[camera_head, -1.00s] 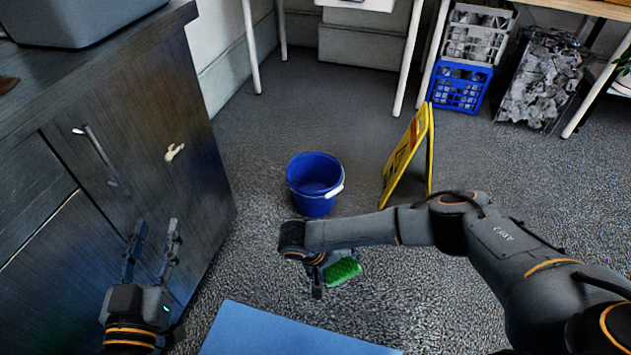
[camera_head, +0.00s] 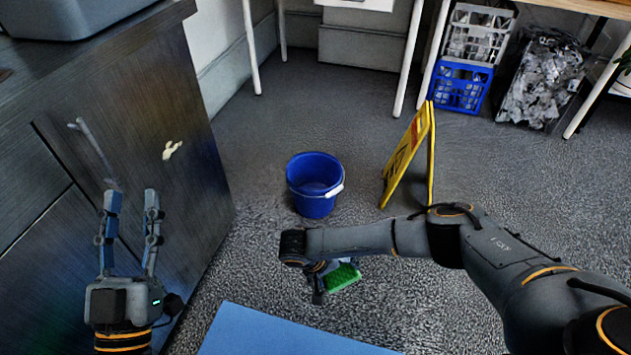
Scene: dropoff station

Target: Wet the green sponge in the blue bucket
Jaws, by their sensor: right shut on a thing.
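The blue bucket (camera_head: 316,203) stands upright on the grey floor in the middle of the view, with a white grip on its handle. The green sponge (camera_head: 343,277) is at my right gripper (camera_head: 324,281), just in front of the bucket and outside it. The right gripper is shut on the sponge; the wrist hides part of both. My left gripper (camera_head: 129,198) is open and empty at the lower left, its fingers pointing up in front of the dark cabinet.
The dark cabinet (camera_head: 150,120) fills the left side. A yellow floor sign (camera_head: 408,158) stands right of the bucket. A blue flat surface (camera_head: 270,332) is at the bottom. Crates (camera_head: 461,86) sit under the table at the back right. Floor around the bucket is clear.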

